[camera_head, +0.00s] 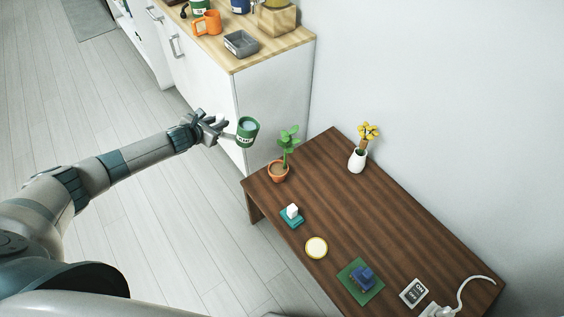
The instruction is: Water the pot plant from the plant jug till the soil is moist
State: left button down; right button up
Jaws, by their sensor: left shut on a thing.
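A green jug (248,131) with white lettering is at the end of my left arm, with pale bluish contents visible through its open top. My left gripper (230,135) is shut on the jug at its left side and holds it in the air, roughly upright. The pot plant (279,173), green leaves in a terracotta pot with brown soil showing, stands upright at the far left corner of the dark wooden table. The jug is up and to the left of the plant in the picture, apart from it. My right gripper is not in view.
On the table (375,207) stand a white vase with yellow flowers (357,160), a teal tissue box (291,217), a round yellow-rimmed dish (316,247), a blue item on a green mat (350,283) and a sign (414,292). The counter (262,50) holds an orange mug (207,24) and grey tray (240,44).

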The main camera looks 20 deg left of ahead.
pick_arm(q)
jog(key=shift+w+d+p, duration=0.15)
jog(key=shift+d+p, duration=0.2)
jog(key=shift+d, duration=1.05)
jog(key=shift+w+d+p, duration=0.15)
jog(key=shift+d+p, duration=0.15)
jog(key=shift+d, duration=1.05)
jog(key=shift+d+r+m+y+p, duration=0.2)
jog(key=shift+r+m+y+p, duration=0.15)
jog(key=shift+r+p, duration=0.8)
jog(key=shift+d+r+m+y+p, duration=0.15)
jog(key=shift+r+m+y+p, duration=0.25)
jog(key=shift+p, duration=1.25)
jog(key=shift+w+d+r+m+g+y+p, duration=0.1)
jog(key=shift+d+r+m+g+y+p, duration=0.3)
jog(key=shift+p, duration=0.6)
jog(key=shift+a+r+n+t+y+p, duration=0.15)
jog(key=shift+r+p, duration=0.45)
jog(key=shift+p, duration=0.35)
dwell(0.5)
